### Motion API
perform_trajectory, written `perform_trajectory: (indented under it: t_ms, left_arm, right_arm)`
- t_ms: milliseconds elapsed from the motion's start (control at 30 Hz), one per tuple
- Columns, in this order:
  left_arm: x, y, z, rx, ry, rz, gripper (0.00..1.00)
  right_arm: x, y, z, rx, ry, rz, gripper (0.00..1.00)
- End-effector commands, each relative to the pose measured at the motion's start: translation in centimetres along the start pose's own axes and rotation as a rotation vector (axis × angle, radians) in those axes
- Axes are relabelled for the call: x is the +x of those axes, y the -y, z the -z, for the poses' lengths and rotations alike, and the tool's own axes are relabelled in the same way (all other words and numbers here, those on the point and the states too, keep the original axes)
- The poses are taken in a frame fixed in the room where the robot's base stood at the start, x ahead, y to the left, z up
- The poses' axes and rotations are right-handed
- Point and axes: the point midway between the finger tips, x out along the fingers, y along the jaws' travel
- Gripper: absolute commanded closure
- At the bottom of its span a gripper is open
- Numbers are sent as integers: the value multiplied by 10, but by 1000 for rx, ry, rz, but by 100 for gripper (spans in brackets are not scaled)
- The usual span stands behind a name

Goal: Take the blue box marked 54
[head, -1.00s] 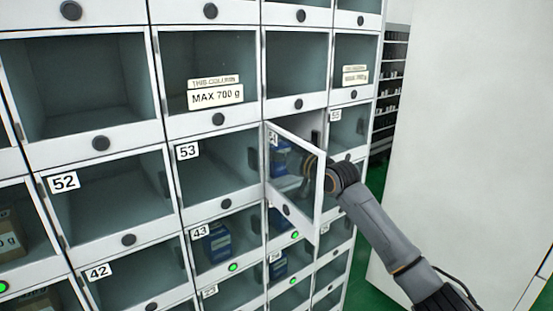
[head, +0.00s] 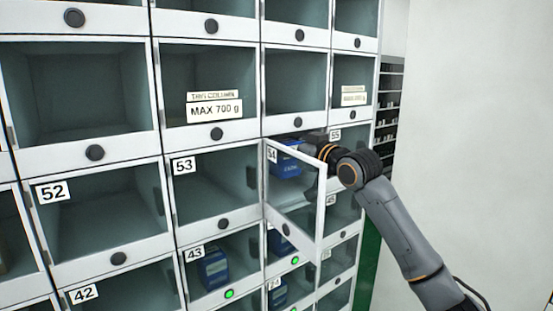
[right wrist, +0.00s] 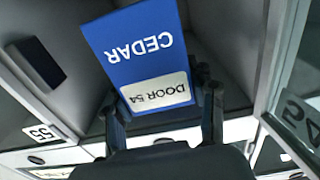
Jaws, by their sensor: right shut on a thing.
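The blue box (right wrist: 140,45) fills the middle of the right wrist view, upside down, with CEDAR and a white label DOOR 54. My right gripper (right wrist: 160,102) is shut on it, one finger on each side. In the head view the box (head: 288,168) shows at compartment 54, partly through the clear door, with my right gripper (head: 316,143) at its right. Door 54 (head: 294,205) stands open toward me. The fingertips are partly hidden in the head view. My left gripper is not in view.
Closed compartments surround 54, including 53 (head: 215,195) on the left and 55 on the right. Another blue box (head: 213,268) sits in compartment 43. The open door's free edge is close to my right arm. A pale wall (head: 470,100) stands at the right.

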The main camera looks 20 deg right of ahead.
Motion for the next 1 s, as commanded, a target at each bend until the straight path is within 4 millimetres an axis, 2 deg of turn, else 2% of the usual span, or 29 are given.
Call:
perform_trajectory:
  t_ms: [33,300,500,700,1000]
  left_arm:
    - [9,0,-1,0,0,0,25]
    - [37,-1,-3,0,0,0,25]
    - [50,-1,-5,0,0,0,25]
    - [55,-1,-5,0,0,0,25]
    - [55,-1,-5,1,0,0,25]
  right_arm:
    - [-14,-1,-3,-4,-5,-2,80]
    - [-92,-2,-4,-6,-4,-4,80]
    - [-135,-1,-2,-4,-3,-3,80]
    - [-156,-2,0,-2,-3,-2,80]
    - [-160,-1,1,0,-3,-1,80]
